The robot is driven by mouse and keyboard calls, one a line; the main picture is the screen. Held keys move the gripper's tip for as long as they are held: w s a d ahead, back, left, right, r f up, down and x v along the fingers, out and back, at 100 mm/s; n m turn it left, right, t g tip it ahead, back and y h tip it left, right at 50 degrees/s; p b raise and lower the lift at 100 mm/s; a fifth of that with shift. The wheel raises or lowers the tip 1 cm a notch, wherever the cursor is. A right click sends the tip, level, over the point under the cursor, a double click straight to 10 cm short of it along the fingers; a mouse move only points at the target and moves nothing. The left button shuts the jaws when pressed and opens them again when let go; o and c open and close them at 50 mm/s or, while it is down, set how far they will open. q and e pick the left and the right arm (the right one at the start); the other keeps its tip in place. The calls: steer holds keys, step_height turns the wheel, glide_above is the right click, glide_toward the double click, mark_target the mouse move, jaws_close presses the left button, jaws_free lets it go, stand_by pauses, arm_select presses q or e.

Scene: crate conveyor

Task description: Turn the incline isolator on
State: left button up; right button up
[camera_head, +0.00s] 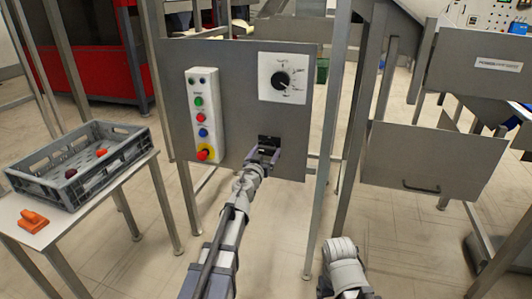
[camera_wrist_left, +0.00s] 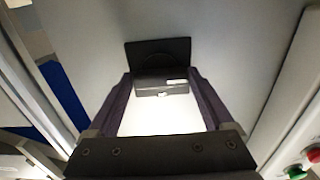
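The incline isolator is a small black plate (camera_head: 269,139) low on the right of the grey control panel; I take it for the isolator, as no label is legible. In the left wrist view it is a dark plate (camera_wrist_left: 160,50) with a black handle block (camera_wrist_left: 162,84) standing out from it. My left gripper (camera_head: 264,155) is up at the plate; it also shows in the left wrist view (camera_wrist_left: 162,92). Its fingers stand apart, one on each side of the block. I cannot tell whether they touch it. Part of my right arm shows at the bottom, its fingers not visible.
A button box (camera_head: 203,121) with a red mushroom button and a white dial plate (camera_head: 272,91) share the panel. A grey crate (camera_head: 128,154) and an orange object (camera_head: 32,220) rest on a table at left. A metal post (camera_head: 325,140) stands right of the panel.

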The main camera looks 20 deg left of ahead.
arm_select(q)
steer(key=c, duration=0.9)
steer(key=shift+m, duration=0.4)
steer(key=m, duration=0.3)
steer(key=shift+m, duration=0.4)
steer(key=m, duration=0.4)
steer(key=shift+m, duration=0.3)
steer(key=m, duration=0.4)
steer(key=shift+m, duration=2.2)
